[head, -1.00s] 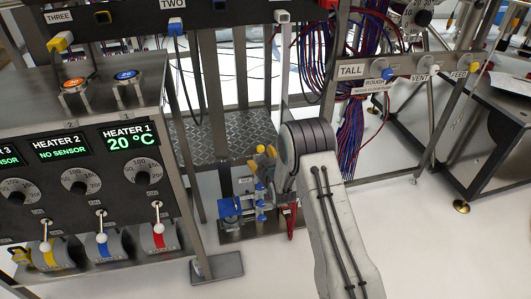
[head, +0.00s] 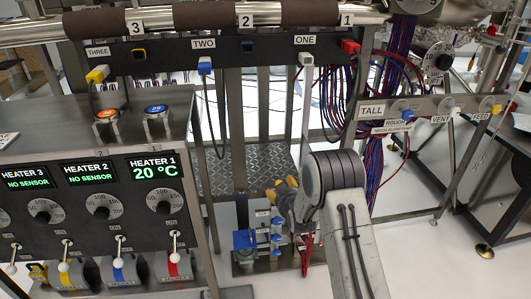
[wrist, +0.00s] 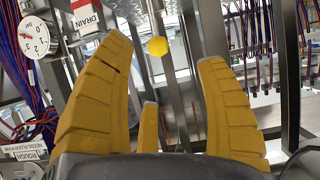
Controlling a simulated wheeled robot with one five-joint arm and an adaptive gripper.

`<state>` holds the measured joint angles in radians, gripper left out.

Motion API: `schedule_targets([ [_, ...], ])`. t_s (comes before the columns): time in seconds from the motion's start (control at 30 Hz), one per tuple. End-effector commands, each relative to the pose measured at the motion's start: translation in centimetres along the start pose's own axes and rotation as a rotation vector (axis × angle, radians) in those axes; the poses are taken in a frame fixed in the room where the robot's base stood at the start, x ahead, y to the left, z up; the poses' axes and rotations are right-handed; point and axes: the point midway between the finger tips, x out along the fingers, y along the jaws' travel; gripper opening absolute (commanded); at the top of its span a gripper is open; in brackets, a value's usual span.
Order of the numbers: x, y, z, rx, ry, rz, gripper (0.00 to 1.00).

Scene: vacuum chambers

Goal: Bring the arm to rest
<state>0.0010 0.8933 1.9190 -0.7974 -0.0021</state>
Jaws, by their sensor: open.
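In the head view my grey arm rises from the bottom right of centre to a dark ribbed joint. The yellow gripper (head: 282,190) shows only partly, to the left of that joint and low near the floor; the joint hides part of it.
A heater panel (head: 104,207) with dials and levers stands at the left. A frame (head: 232,62) with plugs spans the back. Blue-handled fittings (head: 245,243) stand low beside my gripper. A valve panel (head: 430,115) and cable bundles (head: 338,100) are at the right. White floor (head: 420,260) is free at lower right.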

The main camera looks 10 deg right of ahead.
Motion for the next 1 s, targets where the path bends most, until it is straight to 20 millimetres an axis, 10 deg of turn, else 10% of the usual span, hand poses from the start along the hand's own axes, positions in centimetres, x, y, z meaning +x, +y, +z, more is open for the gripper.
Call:
schedule_targets([
  [0.37, -6.7, 0.0, -7.9, 0.0, -0.099, 0.0, 0.66],
  [0.7, -22.9, 0.1, -17.9, -0.001, -0.337, 0.0, 0.66],
  [1.0, -39.1, 0.1, -22.3, -0.002, -0.548, -0.001, 0.66],
])
